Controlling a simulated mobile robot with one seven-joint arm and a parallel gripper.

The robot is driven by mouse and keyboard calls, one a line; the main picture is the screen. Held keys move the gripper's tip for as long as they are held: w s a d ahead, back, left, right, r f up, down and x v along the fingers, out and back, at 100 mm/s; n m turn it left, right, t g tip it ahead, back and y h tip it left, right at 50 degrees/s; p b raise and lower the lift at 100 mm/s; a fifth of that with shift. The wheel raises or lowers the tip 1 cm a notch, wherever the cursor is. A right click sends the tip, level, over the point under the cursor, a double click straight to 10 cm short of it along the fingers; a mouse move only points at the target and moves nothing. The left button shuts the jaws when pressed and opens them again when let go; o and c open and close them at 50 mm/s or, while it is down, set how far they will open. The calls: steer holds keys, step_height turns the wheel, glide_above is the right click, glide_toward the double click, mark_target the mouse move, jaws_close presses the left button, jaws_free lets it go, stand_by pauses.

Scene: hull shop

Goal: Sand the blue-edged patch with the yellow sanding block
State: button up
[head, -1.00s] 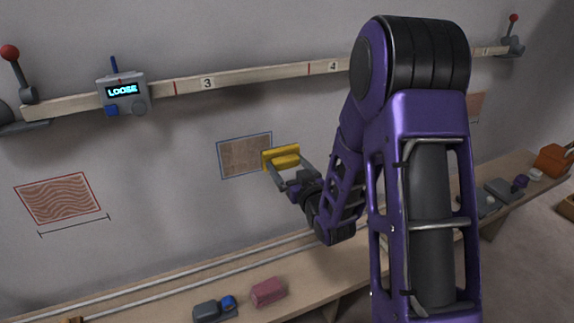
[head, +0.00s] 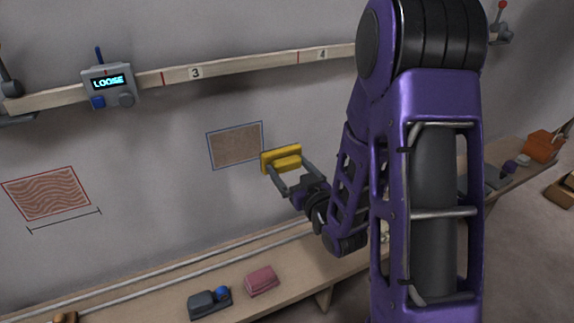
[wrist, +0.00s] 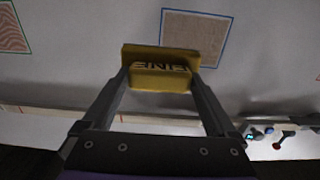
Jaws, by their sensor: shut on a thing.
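The blue-edged patch (head: 234,145) is a brown, finely speckled rectangle on the grey wall. It also shows in the wrist view (wrist: 195,31), partly behind the block. My gripper (head: 285,172) is shut on the yellow sanding block (head: 280,153), which stands just right of and below the patch in the head view. In the wrist view the block (wrist: 160,57) sits between my two fingers (wrist: 158,92), with the word FINE reading upside down on it. Whether the block touches the wall cannot be told.
A red-edged patch (head: 47,193) with wavy lines is on the wall at left. A bench (head: 150,285) below holds a pink block (head: 261,280) and a grey tool with a blue knob (head: 210,302).

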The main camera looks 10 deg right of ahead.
steer(key=shift+s+d+r+p, duration=0.15)
steer(key=shift+s+r+p, duration=0.15)
steer(key=shift+s+p, duration=0.2)
steer(key=shift+p, duration=0.6)
steer(key=s+p, duration=0.1)
steer(key=p, duration=0.3)
steer(key=shift+s+d+p, duration=0.2)
steer(key=shift+p, duration=0.15)
steer(key=shift+s+f, duration=0.15)
steer(key=shift+f, duration=0.05)
steer(key=shift+f, duration=0.1)
